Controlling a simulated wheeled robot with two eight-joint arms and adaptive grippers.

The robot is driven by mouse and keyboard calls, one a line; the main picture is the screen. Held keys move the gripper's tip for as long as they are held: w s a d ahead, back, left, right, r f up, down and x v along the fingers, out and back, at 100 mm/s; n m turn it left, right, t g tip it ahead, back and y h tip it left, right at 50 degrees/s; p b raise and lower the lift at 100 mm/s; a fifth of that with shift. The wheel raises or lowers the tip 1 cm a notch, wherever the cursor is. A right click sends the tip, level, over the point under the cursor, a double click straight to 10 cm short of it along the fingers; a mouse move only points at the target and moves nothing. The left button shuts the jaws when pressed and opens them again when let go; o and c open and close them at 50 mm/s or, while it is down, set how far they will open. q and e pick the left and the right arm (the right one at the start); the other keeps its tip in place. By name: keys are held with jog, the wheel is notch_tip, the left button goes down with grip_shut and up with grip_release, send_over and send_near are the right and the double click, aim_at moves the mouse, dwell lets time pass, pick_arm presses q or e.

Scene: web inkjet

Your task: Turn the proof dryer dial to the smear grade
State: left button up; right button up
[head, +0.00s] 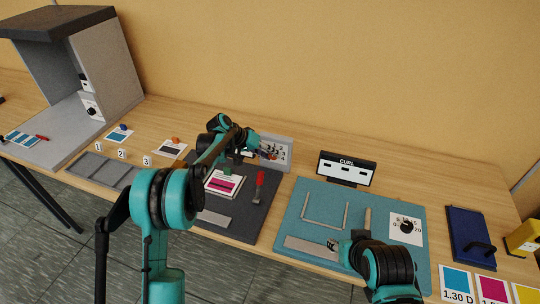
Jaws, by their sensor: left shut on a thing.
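A grey upright panel (284,152) with small dark marks on its face stands at the back of the dark mat. I take it to be the proof dryer's dial panel; its marks are too small to read. My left gripper (269,155) is at the front of this panel, shut on what seems to be its dial. The gripper covers the dial, so its pointer and setting are hidden. My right gripper (334,244) is low over the teal mat, away from the panel; its jaws are too small to read.
The dark mat (285,190) holds a magenta-printed pad (224,183) and a red-handled tool (260,185). The teal mat (295,220) holds a white card with a black knob (405,228). A CURL display (346,168) stands behind. A grey booth (105,60) stands left.

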dwell(0.4)
pick_arm(q)
jog(key=o, duration=1.2)
jog(key=shift+c, duration=0.2)
jog(key=v, duration=1.2)
jog(key=shift+s, duration=0.1)
